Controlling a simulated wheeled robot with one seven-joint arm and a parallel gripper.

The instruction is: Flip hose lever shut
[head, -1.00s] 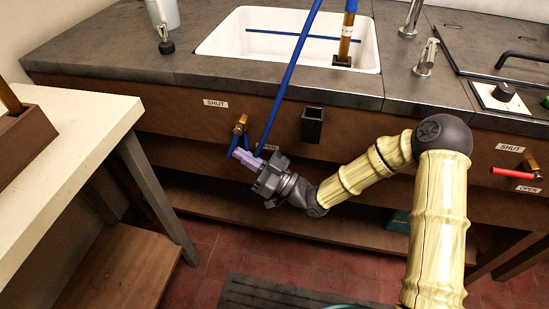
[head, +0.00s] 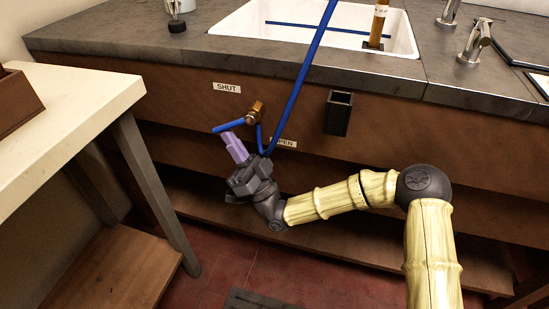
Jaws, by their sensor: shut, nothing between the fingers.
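The hose lever (head: 228,125) is a blue bar on a brass valve (head: 255,112) on the front of the wooden bench. It points left from the valve and slightly down, nearly level. The SHUT label (head: 227,87) is above it; the OPEN label (head: 283,142) is below right of the valve, partly hidden. My gripper (head: 231,135), with lilac fingers, is shut and empty, pointing up. Its fingertips are just under the lever; I cannot tell whether they touch it. A blue hose (head: 302,75) runs from below the valve up toward the sink.
A dark square holder (head: 338,112) is fixed to the bench front right of the hose. A white sink (head: 402,37) is set into the grey counter (head: 120,35). A pale side table (head: 75,110) stands close on the left. A low shelf runs below.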

